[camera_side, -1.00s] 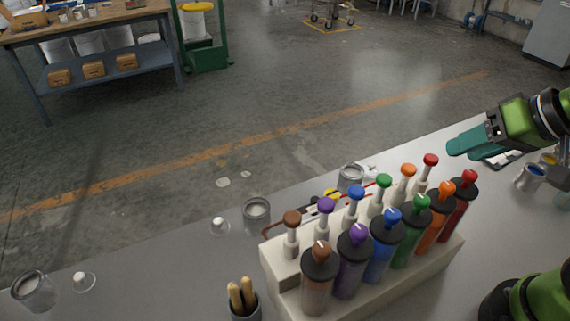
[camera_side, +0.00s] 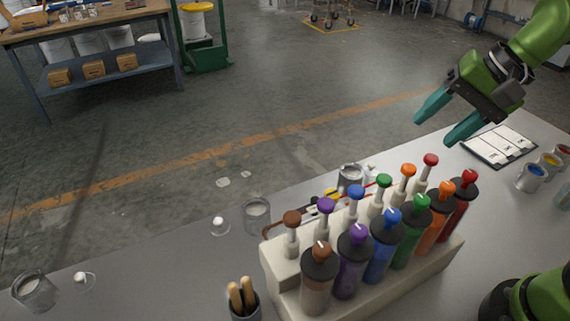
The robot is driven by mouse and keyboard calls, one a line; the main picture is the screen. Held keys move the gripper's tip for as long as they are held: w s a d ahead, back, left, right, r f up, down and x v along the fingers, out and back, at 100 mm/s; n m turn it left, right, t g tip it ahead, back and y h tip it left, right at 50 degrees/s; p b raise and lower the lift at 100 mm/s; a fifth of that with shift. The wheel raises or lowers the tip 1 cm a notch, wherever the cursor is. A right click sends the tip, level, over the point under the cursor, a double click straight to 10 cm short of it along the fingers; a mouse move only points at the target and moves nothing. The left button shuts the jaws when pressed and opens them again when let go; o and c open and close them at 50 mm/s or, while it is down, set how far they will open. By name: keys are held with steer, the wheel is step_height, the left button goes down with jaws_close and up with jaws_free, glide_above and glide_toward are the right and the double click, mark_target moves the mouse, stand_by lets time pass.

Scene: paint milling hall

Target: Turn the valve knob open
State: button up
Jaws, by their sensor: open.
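A cream rack (camera_side: 272,268) stands on the grey table and holds two rows of paint cylinders topped with coloured knobs. The front row has a brown knob (camera_side: 320,249), a purple knob (camera_side: 358,234), a blue knob (camera_side: 392,216), a green knob (camera_side: 422,201), an orange knob (camera_side: 447,188) and a red knob (camera_side: 469,176). The back row repeats these colours on white stems. I cannot tell which one is the valve knob. My gripper (camera_side: 434,131) is open and empty, teal fingers apart, above and behind the rack's right end, touching nothing.
A metal can (camera_side: 350,178) and a partly hidden yellow item (camera_side: 332,194) lie behind the rack. A cup with wooden handles (camera_side: 244,305) stands left of it. Glass jars are farther left. A clipboard (camera_side: 500,146) and small paint pots (camera_side: 531,177) are at right.

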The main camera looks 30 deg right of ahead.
steer(key=w+a+m+g+y, duration=0.1)
steer(key=w+a+m+g, duration=0.3)
steer(key=w+a+m, duration=0.3)
steer(key=m, duration=0.2)
glide_toward(332, 193)
steer(key=x, duration=0.8)
steer(key=shift+f, duration=0.25)
steer(key=c, duration=1.1)
steer(key=shift+o, duration=0.2)
steer(key=shift+n, duration=0.3)
